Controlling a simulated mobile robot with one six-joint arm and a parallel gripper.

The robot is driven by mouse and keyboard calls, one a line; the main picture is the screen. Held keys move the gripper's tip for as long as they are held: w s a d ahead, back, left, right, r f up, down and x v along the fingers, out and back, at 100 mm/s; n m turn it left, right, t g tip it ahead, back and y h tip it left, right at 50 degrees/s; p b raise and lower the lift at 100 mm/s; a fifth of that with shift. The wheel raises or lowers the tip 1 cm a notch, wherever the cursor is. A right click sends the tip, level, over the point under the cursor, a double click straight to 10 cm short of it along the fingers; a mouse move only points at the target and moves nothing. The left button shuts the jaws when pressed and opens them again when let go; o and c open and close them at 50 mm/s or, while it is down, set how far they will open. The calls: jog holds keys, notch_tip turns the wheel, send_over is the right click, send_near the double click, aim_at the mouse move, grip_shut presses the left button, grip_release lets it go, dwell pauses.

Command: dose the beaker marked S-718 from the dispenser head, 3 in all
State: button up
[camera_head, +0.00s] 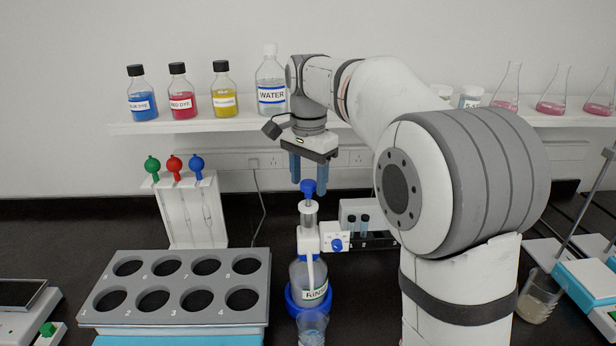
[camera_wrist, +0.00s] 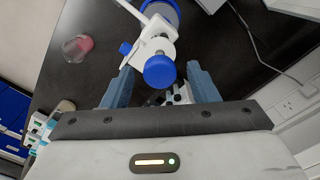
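The dispenser head is a pump with a blue knob (camera_head: 308,187) and white spout, on a clear bottle (camera_head: 309,282) whose label starts "RIN". A clear beaker (camera_head: 312,326) stands in front of the bottle, low under the spout, cut by the picture's bottom edge. I cannot read S-718 on any beaker. My gripper (camera_head: 308,168) is open and empty, pointing down just above the knob. In the wrist view, the blue knob (camera_wrist: 160,71) shows between the two blue fingers, apart from both.
A grey rack (camera_head: 175,290) with empty holes is at front left. A white stand (camera_head: 187,210) holds coloured-bulb droppers behind it. A beaker (camera_head: 537,297) is at right near a blue-topped device. The wrist view shows a beaker with pink contents (camera_wrist: 78,48). Bottles and flasks line the shelf (camera_head: 215,122).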

aim_at(308, 182)
jog(key=shift+r, duration=3.9)
